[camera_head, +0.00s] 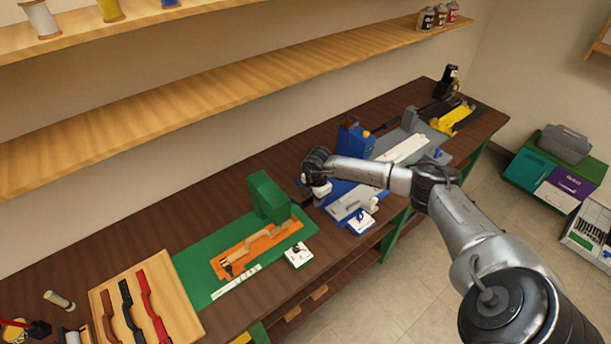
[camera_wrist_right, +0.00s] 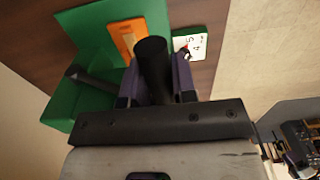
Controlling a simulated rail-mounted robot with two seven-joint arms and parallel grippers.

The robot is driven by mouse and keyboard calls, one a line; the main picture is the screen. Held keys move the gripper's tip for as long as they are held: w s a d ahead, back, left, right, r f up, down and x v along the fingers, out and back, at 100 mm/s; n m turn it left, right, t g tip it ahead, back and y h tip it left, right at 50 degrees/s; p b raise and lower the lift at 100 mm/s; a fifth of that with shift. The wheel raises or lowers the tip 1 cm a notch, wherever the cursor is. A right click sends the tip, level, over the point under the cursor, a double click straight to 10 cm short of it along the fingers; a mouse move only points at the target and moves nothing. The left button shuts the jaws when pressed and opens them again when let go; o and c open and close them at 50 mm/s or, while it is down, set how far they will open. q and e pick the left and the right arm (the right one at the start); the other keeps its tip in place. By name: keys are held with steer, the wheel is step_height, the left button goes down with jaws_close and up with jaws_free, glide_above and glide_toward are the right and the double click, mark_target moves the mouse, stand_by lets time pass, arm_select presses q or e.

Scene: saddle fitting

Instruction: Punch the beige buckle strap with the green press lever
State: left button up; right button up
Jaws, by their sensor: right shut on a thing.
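The green press (camera_head: 268,197) stands on a green mat (camera_head: 200,262); it also shows at the left of the wrist view (camera_wrist_right: 85,112). The beige buckle strap (camera_head: 255,243) lies in an orange fixture (camera_head: 225,267) at the press's front. In the wrist view the orange fixture (camera_wrist_right: 122,38) is partly hidden. My right gripper (camera_head: 308,192) is beside the press on its right. In the wrist view my right gripper (camera_wrist_right: 155,80) is shut on a dark round grip (camera_wrist_right: 152,52), apparently the lever's handle. My left gripper is out of view.
A white ruler (camera_head: 236,282) and a white card (camera_head: 299,256) lie by the fixture. A wooden tray (camera_head: 187,322) holds brown, black and red straps. A blue machine (camera_head: 352,140) stands to the right, behind my arm. A shelf (camera_head: 200,98) runs above the bench.

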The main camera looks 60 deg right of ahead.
steer(key=shift+s+a+f, duration=0.15)
steer(key=shift+s+f, duration=0.2)
steer(key=shift+f, duration=0.35)
steer(key=shift+s+a+f+b, duration=0.1)
steer(key=shift+s+f+b, duration=0.15)
steer(key=shift+f, duration=0.35)
steer(key=shift+s+f+b, duration=0.1)
steer(key=shift+f+b, duration=0.1)
steer(key=shift+f, duration=0.4)
steer(key=shift+s+a+f+b, duration=0.15)
steer(key=shift+f+b, duration=0.15)
steer(key=shift+f, duration=0.3)
steer(key=shift+s+f+b, duration=0.15)
steer(key=shift+f+b, duration=0.1)
steer(key=shift+f, duration=0.35)
step_height(320, 180, down, 2)
steer(key=shift+s+b, duration=0.1)
steer(key=shift+b, duration=0.4)
steer(key=shift+f, duration=0.1)
steer(key=shift+f+b, duration=0.65)
steer(key=shift+f, duration=0.3)
steer(key=shift+a, duration=0.1)
